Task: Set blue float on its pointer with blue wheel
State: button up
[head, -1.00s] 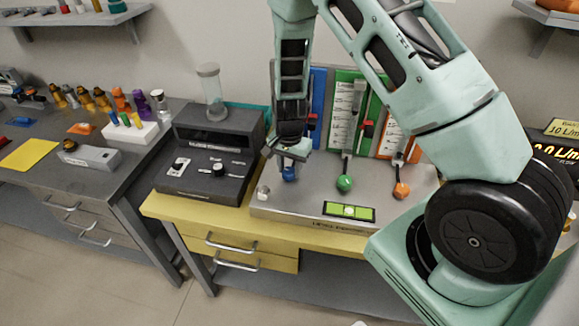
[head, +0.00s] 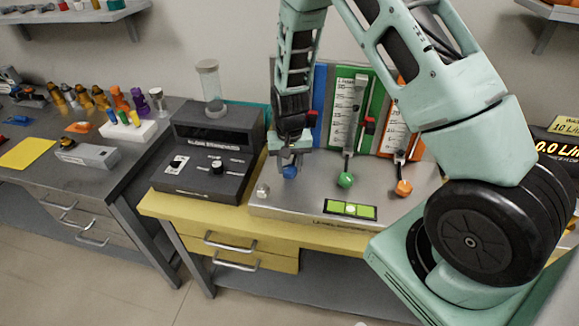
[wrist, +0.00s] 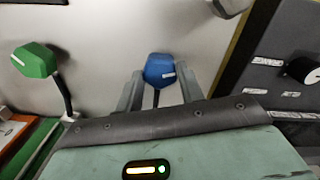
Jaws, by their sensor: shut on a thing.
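The blue wheel (head: 290,172) is a faceted blue knob on a dark stem at the left of the metal panel base. It also shows in the wrist view (wrist: 159,70). My gripper (head: 289,160) reaches down over it, and its fingers (wrist: 160,88) stand on either side, shut on the wheel. The blue float and its pointer are hidden behind my arm in the head view. Part of the blue scale board (head: 319,100) shows to the right of my arm.
To the right are the green wheel (head: 345,180) and orange wheel (head: 404,188), with green (head: 345,105) and orange scale boards behind. A bubble level (head: 350,210) lies at the front. A dark instrument box (head: 212,160) with a knob stands to the left.

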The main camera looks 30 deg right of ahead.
aim_at(289, 168)
jog(key=n+b, duration=0.1)
jog(key=n, duration=0.3)
jog(key=shift+n, duration=2.5)
jog(key=o, duration=1)
notch_tip(289, 168, up, 18)
jog(key=shift+f+b, duration=0.25)
jog(key=shift+b, duration=0.85)
